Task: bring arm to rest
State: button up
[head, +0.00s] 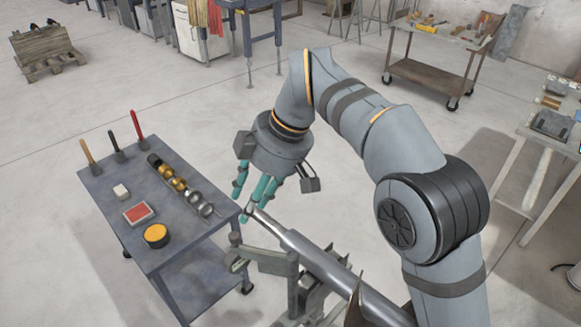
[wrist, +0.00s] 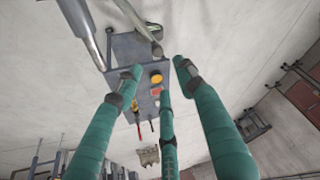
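My arm reaches across the middle of the head view, bent at the elbow, with my gripper (head: 250,207) pointing down. Its teal fingers also show in the wrist view (wrist: 158,75), spread apart with nothing between them, so it is open. In the wrist view the shaft (wrist: 84,30) is off to the upper left, apart from the fingers. The shaft's lower end is cut by the picture edge.
A blue-grey table (head: 118,208) on the left holds brushes or handled tools, a row of round metal parts (head: 179,184), a red-topped box (head: 138,213) and a yellow-topped tin (head: 156,236). A cart (head: 440,76) and a bench (head: 537,133) stand on the right. Open floor lies behind the arm.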

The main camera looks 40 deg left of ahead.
aim_at(235, 234)
jog(key=shift+f, duration=0.15)
jog(key=x, duration=1.1)
jog(key=shift+f, duration=0.3)
jog(key=shift+w+a+f, duration=0.1)
jog(key=shift+w+a, duration=0.1)
jog(key=shift+w, duration=0.1)
jog(key=shift+d+f, duration=0.1)
